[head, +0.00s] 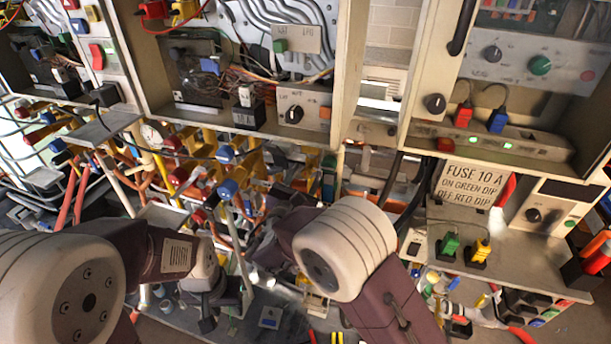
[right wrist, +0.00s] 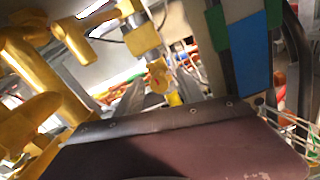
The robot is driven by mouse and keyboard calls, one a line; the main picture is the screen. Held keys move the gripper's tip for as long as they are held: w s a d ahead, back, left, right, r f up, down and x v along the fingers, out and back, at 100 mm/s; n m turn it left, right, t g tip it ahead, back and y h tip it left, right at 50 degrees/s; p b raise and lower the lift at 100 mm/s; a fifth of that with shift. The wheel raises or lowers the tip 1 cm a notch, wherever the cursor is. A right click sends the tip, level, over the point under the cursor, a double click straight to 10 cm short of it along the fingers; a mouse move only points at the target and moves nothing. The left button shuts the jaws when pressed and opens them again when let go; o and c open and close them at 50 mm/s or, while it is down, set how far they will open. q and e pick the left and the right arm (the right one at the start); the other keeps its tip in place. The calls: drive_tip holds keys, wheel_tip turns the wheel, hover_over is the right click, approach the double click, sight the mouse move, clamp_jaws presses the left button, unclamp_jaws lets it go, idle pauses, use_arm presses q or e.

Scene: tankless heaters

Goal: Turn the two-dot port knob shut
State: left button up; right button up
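No knob with two dots can be made out in either view. In the right wrist view, a small yellow knob-like part (right wrist: 159,76) with a red mark is ahead of my right gripper (right wrist: 168,108). Its grey fingers appear spread apart, with nothing clearly held; contact with the yellow part cannot be told. In the head view my right forearm hides most of this gripper among the pipes. My left gripper (head: 208,318) is dark and points down above the lower grey surface; its finger opening is unclear.
Yellow pipes and valves with blue and red knobs (head: 228,188) crowd the middle. Yellow pipes (right wrist: 45,75) and a blue-green block (right wrist: 248,48) flank the right gripper. A panel with a black dial (head: 294,115) is above. A fuse sign (head: 470,188) stands at right.

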drive_tip(key=shift+s, duration=0.1)
drive_tip(key=b+v, duration=0.1)
drive_tip(key=v, duration=0.8)
